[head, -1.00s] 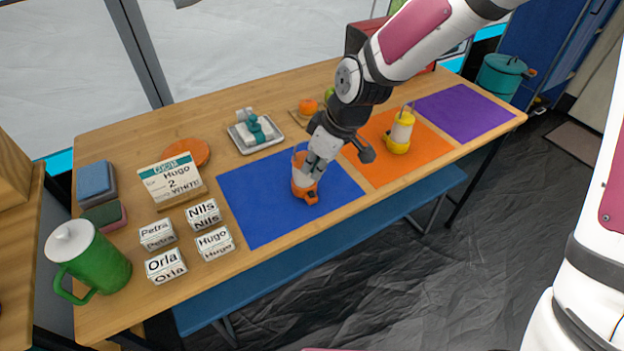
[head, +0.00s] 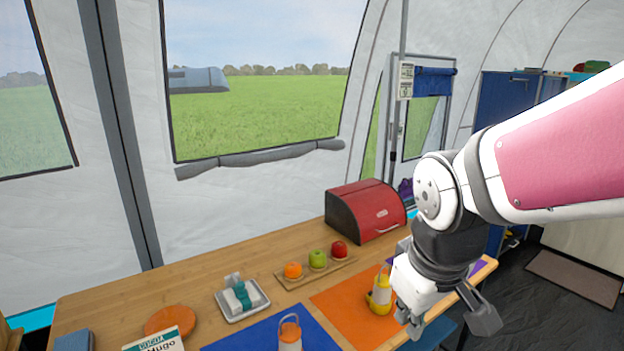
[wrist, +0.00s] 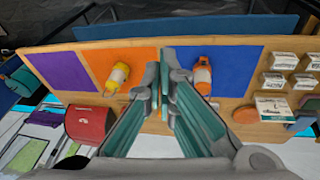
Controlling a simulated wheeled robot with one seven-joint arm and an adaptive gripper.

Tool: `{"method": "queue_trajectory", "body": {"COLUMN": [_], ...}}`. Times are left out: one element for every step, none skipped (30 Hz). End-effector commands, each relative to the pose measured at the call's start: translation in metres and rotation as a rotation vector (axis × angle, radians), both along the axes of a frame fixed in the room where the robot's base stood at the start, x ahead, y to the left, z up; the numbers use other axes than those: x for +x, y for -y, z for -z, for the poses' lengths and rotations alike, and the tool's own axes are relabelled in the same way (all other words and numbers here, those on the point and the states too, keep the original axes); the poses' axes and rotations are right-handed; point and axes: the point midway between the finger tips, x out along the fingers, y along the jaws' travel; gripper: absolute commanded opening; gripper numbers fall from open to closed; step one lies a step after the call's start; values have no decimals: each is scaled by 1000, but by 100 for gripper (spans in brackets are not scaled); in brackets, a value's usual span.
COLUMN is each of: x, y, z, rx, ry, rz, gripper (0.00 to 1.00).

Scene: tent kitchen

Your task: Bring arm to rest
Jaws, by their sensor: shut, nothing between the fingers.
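In the head view my gripper (head: 447,322) hangs at the right, in front of the table's front edge.
A red bread box (head: 366,212) stands at the table's back. A board (head: 315,272) with an orange and two apples and a small tray (head: 243,303) lie on the wooden table (head: 190,275). White name blocks (wrist: 280,81) show in the wrist view.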

Motion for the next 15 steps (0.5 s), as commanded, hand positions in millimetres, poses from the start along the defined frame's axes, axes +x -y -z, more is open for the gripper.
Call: {"method": "queue_trajectory", "body": {"x": [-18,-29,-42,-53,-63,-76,-86,-95,-106,-114,-121,-129,-134,-139,-143], "y": [9,13,20,24,28,33,36,39,42,44,45,47,48,49,50], "z": [-20,-28,-38,-44,-51,-59,-64,-68,-73,-76,-79,-82,-83,-84,-85], "rx": [8,14,26,37,47,64,78,91,108,121,133,147,155,165,173], "ry": [20,25,34,40,45,55,58,64,68,71,73,76,77,78,79], "rz": [52,85,128,161,192,233,262,289,321,342,361,384,398,411,424], "gripper": [0,0,0,0,0,0,0,0,0,0,0,0,0,0,0]}}
